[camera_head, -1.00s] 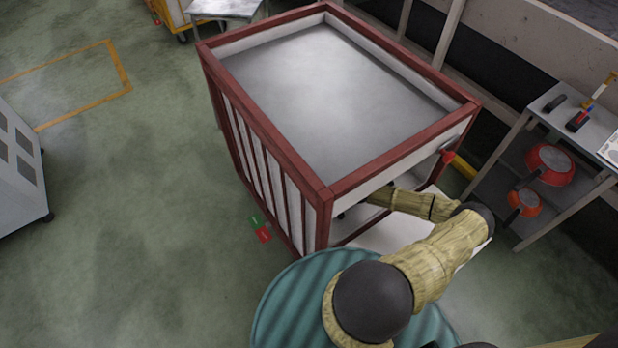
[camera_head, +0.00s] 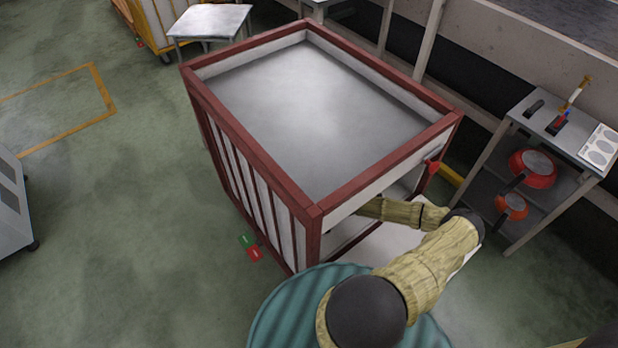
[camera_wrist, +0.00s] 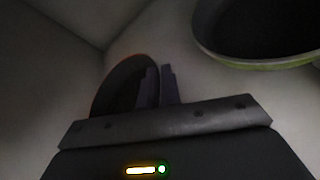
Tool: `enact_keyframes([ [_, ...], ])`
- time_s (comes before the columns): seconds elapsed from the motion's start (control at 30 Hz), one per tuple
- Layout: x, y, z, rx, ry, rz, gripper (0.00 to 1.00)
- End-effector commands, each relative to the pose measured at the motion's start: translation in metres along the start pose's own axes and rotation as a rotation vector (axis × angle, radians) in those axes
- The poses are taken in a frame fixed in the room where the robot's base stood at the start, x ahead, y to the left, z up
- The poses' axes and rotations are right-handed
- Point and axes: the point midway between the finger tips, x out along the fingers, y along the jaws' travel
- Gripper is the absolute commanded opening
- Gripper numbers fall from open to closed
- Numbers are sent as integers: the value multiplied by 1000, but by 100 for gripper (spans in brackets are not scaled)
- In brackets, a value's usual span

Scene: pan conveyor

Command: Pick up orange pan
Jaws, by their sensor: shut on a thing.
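In the wrist view, a dark-insided pan with a faint orange rim (camera_wrist: 112,80) is at the fingers of my gripper (camera_wrist: 158,84). The fingers are close together and shut on this orange pan. Its handle and the exact grip point are too dark to see. In the head view, my arm reaches in under the top of the red-framed cart (camera_head: 385,163), so the gripper and this pan are hidden there.
A second pan with a yellow-green rim (camera_wrist: 235,64) is at upper right in the wrist view. Pale walls surround the gripper. At right, a shelf table (camera_head: 535,115) holds a large red pan (camera_head: 520,175) and a smaller orange-red pan (camera_head: 503,213) below.

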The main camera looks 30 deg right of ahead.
Motion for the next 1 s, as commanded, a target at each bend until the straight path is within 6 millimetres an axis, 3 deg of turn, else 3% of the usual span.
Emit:
enact_keyframes([
  [0.37, -24, 27, 58, -2, -4, 4, 0],
  [1.0, -130, -42, 39, 2, -5, -1, 0],
])
